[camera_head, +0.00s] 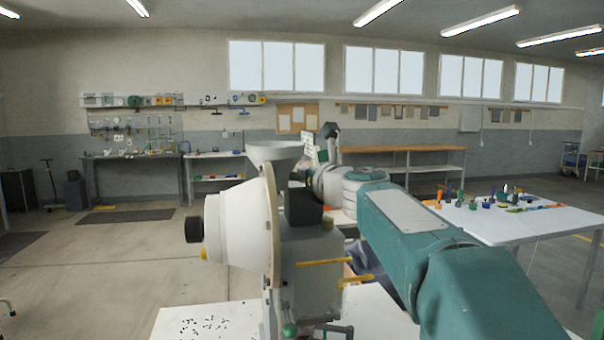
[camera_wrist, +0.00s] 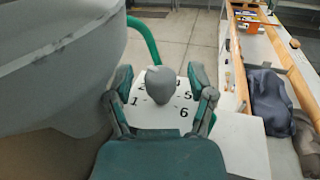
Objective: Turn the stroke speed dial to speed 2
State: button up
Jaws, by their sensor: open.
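The stroke speed dial shows in the wrist view as a rounded grey knob (camera_wrist: 160,85) on a white numbered plate (camera_wrist: 150,117). The numerals 1, 5 and 6 are clear. The 2 and 4 are partly covered, and the knob hides the top middle of the plate. I cannot tell which numeral the knob points to. My gripper (camera_wrist: 160,78) is open, with one finger on each side of the knob. Gaps show between the fingers and the knob. In the head view the fingers cannot be made out behind the press (camera_head: 230,235).
A large grey rounded body (camera_wrist: 55,60) fills the left of the wrist view, close to my left finger. A green hose (camera_wrist: 146,38) curves behind the plate. A white table (camera_head: 500,218) with small coloured items stands right. Open floor (camera_head: 110,260) lies left.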

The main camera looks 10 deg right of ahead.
grip_shut()
jog(key=shift+n+g+y, duration=0.3)
jog(key=shift+n+y, duration=0.3)
jog(key=shift+y, duration=0.3)
grip_release()
jog(key=v, duration=1.2)
jog(key=shift+a, duration=0.1)
